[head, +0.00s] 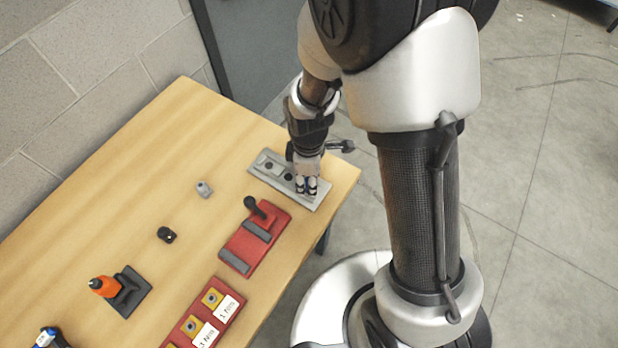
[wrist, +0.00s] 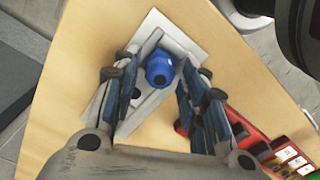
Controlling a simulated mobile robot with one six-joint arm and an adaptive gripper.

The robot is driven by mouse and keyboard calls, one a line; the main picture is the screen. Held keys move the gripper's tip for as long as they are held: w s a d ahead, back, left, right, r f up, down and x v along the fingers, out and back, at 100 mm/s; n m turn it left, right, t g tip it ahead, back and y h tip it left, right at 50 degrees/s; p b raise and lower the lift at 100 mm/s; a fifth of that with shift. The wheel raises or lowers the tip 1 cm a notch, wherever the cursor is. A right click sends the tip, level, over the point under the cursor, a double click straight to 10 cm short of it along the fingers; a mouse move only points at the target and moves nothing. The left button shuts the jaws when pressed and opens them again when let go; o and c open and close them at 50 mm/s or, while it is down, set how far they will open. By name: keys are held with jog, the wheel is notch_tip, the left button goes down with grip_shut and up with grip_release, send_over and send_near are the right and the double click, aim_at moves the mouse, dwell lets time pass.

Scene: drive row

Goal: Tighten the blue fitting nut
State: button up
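The blue fitting nut (wrist: 160,68) shows in the wrist view, seated on a grey block on a pale grey plate (wrist: 157,22). In the head view the same grey plate (head: 318,197) lies near the table's far right corner. My gripper (head: 307,186) is over the right part of that plate and hides the nut there. In the wrist view my gripper (wrist: 159,80) is open, one finger on each side of the nut. A gap shows between the nut and both fingers.
A red base with a black lever (head: 256,208) sits in front of the plate. A red box with labels (head: 215,313), an orange-handled tool in a black holder (head: 103,286), a black part (head: 166,235) and a grey part (head: 204,189) stand on the wooden table (head: 110,170). A block wall borders the left.

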jog(key=c, duration=0.6)
jog(key=m, duration=0.9)
jog(key=shift+m, duration=0.3)
jog(key=m, duration=1.2)
jog(key=o, duration=1.7)
jog(key=shift+r, duration=0.1)
jog(key=shift+r+p, duration=2.75)
jog(key=shift+r, duration=0.7)
